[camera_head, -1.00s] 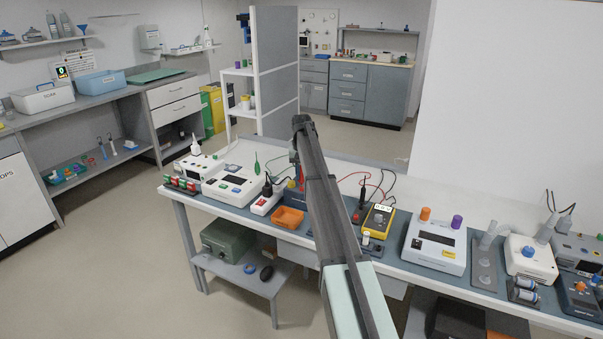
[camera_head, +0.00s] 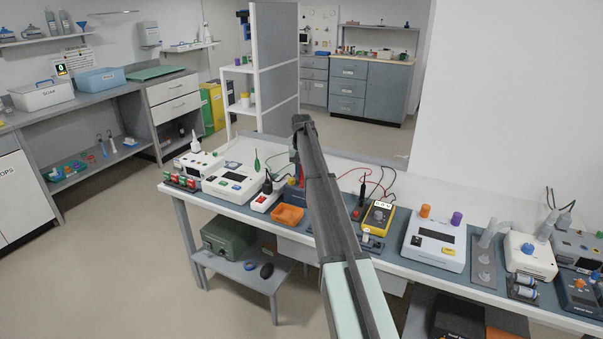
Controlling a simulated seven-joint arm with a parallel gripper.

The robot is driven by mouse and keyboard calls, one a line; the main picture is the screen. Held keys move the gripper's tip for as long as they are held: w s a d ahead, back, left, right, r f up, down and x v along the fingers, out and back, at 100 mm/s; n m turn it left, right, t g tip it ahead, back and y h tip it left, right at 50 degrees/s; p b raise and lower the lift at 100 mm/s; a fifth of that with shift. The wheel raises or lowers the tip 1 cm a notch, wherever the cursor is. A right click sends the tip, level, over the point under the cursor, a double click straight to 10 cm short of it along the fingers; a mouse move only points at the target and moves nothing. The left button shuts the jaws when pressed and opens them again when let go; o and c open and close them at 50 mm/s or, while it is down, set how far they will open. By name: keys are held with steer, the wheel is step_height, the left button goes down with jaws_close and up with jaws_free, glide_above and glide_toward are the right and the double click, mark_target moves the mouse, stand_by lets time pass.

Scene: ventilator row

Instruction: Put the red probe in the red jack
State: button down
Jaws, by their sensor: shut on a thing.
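My gripper (camera_head: 294,160) hangs at the far end of my arm, over the middle of the bench, and is partly hidden by the arm. It is shut on the red probe (camera_head: 300,174), which shows as a small red piece just left of the arm, above a dark blue box (camera_head: 293,194). The yellow meter (camera_head: 378,217) with a lit display lies right of the arm. A black probe (camera_head: 358,206) stands upright just left of the meter. Red and black leads loop behind it. I cannot make out the red jack; the arm covers part of the bench.
An orange tray (camera_head: 287,216) sits near the front edge, left of the arm. A white power strip (camera_head: 266,200) and a white device (camera_head: 232,181) stand further left. A white device with orange and purple knobs (camera_head: 435,240) stands right of the meter.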

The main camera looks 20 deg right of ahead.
steer(key=c, duration=0.9)
jaws_free()
step_height(320, 180, up, 14)
steer(key=s+a+f+n, duration=0.1)
steer(key=s+a+f, duration=0.4)
steer(key=f, duration=0.2)
steer(key=s+a+f+n+g+y, duration=0.1)
steer(key=s+a+f, duration=0.35)
steer(key=f, duration=0.35)
steer(key=s+a+f+n, duration=0.1)
steer(key=s+a+f, duration=0.35)
steer(key=f, duration=0.25)
steer(key=s+a+f+g, duration=0.1)
steer(key=s+a+f, duration=0.1)
steer(key=s+f, duration=0.85)
steer(key=s+a+f+g, duration=0.15)
steer(key=s+f, duration=0.55)
steer(key=f, duration=0.7)
steer(key=s+f+g, duration=0.1)
steer(key=s+f, duration=0.4)
steer(key=s, duration=0.9)
steer(key=s+f+g, duration=0.1)
steer(key=s+f, duration=0.4)
steer(key=s, duration=0.9)
steer(key=s+f+g+h, duration=0.1)
steer(key=s+f, duration=0.5)
steer(key=s, duration=0.8)
steer(key=shift+s+a, duration=0.15)
steer(key=shift+s, duration=0.2)
